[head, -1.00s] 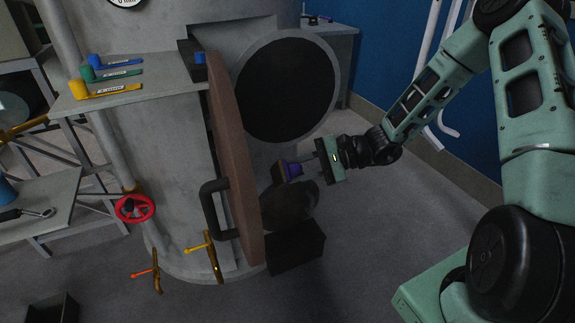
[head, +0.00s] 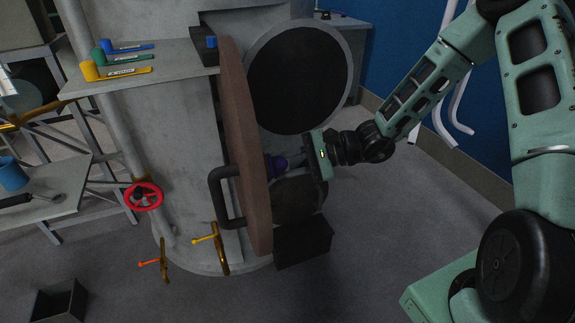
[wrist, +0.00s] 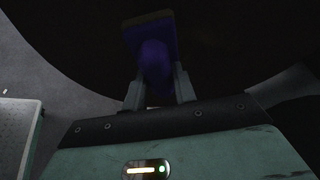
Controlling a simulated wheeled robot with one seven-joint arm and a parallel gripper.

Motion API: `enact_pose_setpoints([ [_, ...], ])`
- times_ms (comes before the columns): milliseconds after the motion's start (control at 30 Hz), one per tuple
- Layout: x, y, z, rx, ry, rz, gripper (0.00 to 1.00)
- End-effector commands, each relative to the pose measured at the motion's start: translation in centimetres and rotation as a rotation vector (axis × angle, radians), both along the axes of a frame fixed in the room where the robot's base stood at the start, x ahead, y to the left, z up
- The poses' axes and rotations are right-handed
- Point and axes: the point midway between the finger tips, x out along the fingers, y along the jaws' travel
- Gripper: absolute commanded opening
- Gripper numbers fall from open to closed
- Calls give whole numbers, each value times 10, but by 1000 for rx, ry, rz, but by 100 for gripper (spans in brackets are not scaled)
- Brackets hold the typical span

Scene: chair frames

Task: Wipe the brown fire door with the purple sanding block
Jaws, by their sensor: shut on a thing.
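The brown fire door (head: 240,130) stands swung open, seen nearly edge-on in the head view, with a dark bar handle (head: 218,200) on its left face. My gripper (head: 292,163) is to the right of the door and shut on the purple sanding block (head: 276,165). The block is right at the door's right-hand face; its far side is hidden behind the door edge, so I cannot tell whether it touches. In the wrist view the purple block (wrist: 152,50) sits between the two fingers, with a brownish strip along its far edge.
A round dark opening (head: 297,80) is behind the door. Below it are a rounded dark form (head: 298,198) and a black box (head: 303,242). A red handwheel (head: 144,196) and a shelf with blue, green and yellow-handled tools (head: 125,72) are at left.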

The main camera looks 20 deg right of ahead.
Motion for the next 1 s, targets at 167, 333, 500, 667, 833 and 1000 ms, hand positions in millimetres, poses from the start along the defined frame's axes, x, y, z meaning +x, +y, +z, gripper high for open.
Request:
enact_pose_setpoints([
  [167, 0, 0, 0, 1, 0, 0, 9],
  [333, 0, 0, 0, 1, 0, 0, 9],
  [500, 0, 2, 0, 1, 0, 0, 9],
  [667, 1, 5, 0, 1, 0, 0, 9],
  [833, 1, 9, 0, 2, -1, 1, 9],
  [1000, 1, 12, 0, 2, -1, 1, 9],
])
